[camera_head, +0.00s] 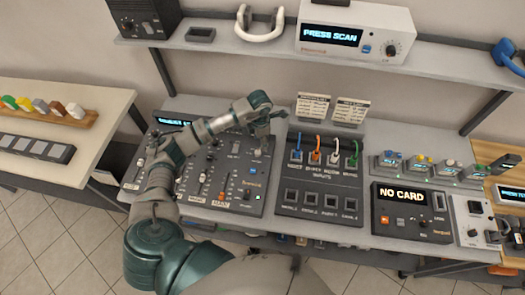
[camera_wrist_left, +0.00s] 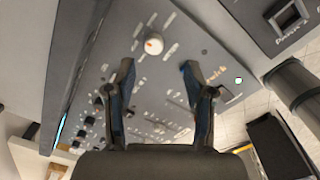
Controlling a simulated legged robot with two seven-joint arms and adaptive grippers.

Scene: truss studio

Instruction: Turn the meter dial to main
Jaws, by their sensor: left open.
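The mixing console (camera_head: 235,195) is a dark grey panel with faders, buttons and knobs on the studio bench. In the left wrist view a white round knob with an orange mark (camera_wrist_left: 154,44) stands on the console face, apparently the meter dial; its lettering is too blurred to read. My left gripper (camera_head: 266,130) is over the upper right of the console in the head view. In the left wrist view its two fingers (camera_wrist_left: 157,68) are spread with nothing between them, and the knob shows just beyond the gap. The knob is hard to make out in the head view.
A patch panel (camera_head: 320,210) with coloured plugs stands right of the console, with two label cards behind it. A NO CARD reader (camera_head: 403,222) is farther right. A shelf (camera_head: 270,47) with a PRESS SCAN box (camera_head: 357,32) runs above the bench.

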